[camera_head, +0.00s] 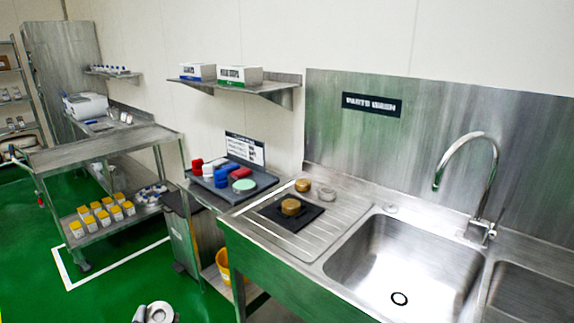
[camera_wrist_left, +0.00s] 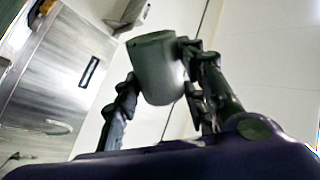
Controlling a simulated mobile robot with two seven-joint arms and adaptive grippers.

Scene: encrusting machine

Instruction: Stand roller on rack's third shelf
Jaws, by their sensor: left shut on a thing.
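My left gripper (camera_wrist_left: 158,70) is shut on a grey cylindrical roller (camera_wrist_left: 160,78), which sits between its two dark fingers in the left wrist view. In the head view the roller (camera_head: 160,313) shows as a pale round end at the bottom edge, with part of the left gripper (camera_head: 146,313) beside it; most of both is cut off. A rack (camera_head: 27,82) with several shelves stands at the far left edge of the head view, partly out of frame. Small items stand on its shelves. My right gripper is not in view.
A steel cart (camera_head: 100,153) with yellow-topped containers stands in front of the rack side. A sink (camera_head: 400,265) with a drainboard fills the right, beside a grey tray (camera_head: 262,183) of parts. Green floor (camera_head: 110,295) is open at the lower left.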

